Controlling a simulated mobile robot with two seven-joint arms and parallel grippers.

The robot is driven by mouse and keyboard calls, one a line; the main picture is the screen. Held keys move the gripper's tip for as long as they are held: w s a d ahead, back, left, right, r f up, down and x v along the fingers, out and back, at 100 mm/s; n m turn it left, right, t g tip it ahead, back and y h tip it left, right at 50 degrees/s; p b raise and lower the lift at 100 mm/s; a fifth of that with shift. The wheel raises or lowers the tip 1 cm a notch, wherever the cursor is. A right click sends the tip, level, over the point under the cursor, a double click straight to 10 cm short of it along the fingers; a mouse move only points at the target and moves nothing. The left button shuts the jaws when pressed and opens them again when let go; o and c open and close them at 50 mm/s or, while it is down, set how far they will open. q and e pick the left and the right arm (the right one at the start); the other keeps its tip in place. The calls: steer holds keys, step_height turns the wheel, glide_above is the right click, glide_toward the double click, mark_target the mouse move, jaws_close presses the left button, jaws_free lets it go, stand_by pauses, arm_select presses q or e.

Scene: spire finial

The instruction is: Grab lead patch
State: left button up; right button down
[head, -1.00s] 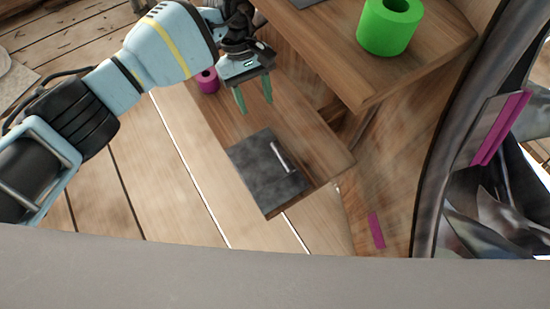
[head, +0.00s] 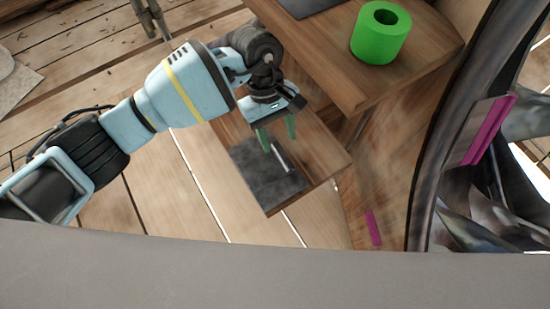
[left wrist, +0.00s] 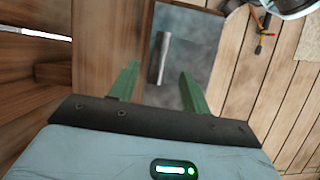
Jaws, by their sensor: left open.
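The lead patch (head: 259,178) is a dark grey square sheet lying on the lower wooden step in the head view, with a pale bar handle (head: 278,157) on top. In the left wrist view the patch (left wrist: 197,52) lies ahead of the fingers, and its handle (left wrist: 163,60) shows near the gap between the fingertips. My left gripper (head: 278,144) is open and empty, with its green fingers above the patch's far edge near the handle. I cannot tell whether a fingertip touches it. My right gripper is not in view.
A green roll (head: 381,37) stands on the higher wooden step, beside a dark sheet (head: 308,5). A dark curved frame (head: 455,130) with a magenta strip (head: 490,130) rises at the right. A small magenta strip (head: 373,228) is below the steps. Plank floor lies left.

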mark_target(282, 155)
arm_select(q)
steer(key=b+x, duration=0.1)
steer(key=x, duration=0.4)
jaws_close()
